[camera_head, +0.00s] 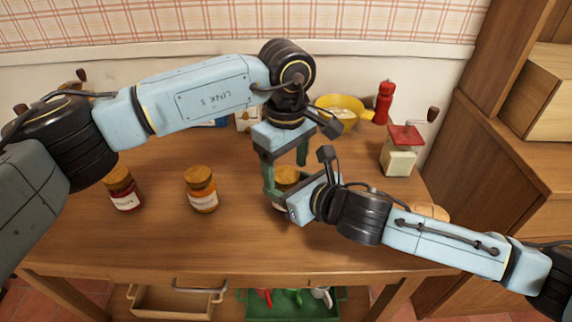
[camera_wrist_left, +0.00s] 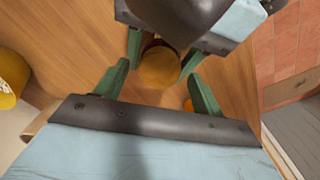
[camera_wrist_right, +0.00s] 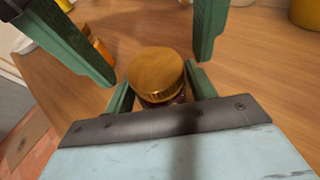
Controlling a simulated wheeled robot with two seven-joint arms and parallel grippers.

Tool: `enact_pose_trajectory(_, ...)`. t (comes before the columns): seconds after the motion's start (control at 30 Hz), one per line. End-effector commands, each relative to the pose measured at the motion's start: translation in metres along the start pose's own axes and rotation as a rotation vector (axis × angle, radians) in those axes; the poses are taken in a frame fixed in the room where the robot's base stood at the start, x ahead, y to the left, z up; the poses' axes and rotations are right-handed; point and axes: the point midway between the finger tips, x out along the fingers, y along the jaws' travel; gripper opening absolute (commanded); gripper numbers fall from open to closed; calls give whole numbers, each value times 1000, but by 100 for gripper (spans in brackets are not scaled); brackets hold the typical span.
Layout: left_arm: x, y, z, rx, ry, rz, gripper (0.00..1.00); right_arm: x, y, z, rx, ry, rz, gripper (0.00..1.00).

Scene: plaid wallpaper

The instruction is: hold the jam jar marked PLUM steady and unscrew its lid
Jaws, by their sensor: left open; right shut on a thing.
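A jar with a gold lid (camera_head: 286,174) stands on the table; its dark purple body (camera_wrist_right: 166,101) shows in the right wrist view. Its label is mostly covered in the head view, so I cannot read PLUM on it. My right gripper (camera_wrist_right: 160,90) is shut on the jar's body, below the lid. My left gripper (camera_wrist_left: 158,80) is open above the jar, its fingers pointing down and apart on either side of the lid. The left fingers do not visibly touch the lid.
A dark red jar (camera_head: 124,197) and an orange jar (camera_head: 203,195) stand on the wooden table (camera_head: 160,235) to the left. A yellow bowl (camera_head: 341,122), a red pepper mill (camera_head: 383,103) and a red-topped grinder (camera_head: 400,160) stand behind at right. A green crate (camera_head: 250,305) is below.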

Motion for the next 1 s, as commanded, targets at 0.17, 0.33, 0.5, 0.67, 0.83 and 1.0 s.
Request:
enact_pose_trajectory(0.17,-23,1,0,1,2,4,69,0,0,0,0,0,-1,0)
enact_pose_trajectory(0.33,-41,0,0,1,1,2,69,0,0,0,0,0,-1,0)
enact_pose_trajectory(0.5,-42,0,0,1,0,0,69,0,0,0,0,0,-1,0)
enact_pose_trajectory(0.67,-41,0,0,1,0,1,69,0,0,0,0,0,0,71)
enact_pose_trajectory(0.83,-41,0,0,0,0,1,69,0,0,0,0,0,0,81)
enact_pose_trajectory(1.0,-42,0,0,0,0,1,69,0,0,0,0,0,0,81)
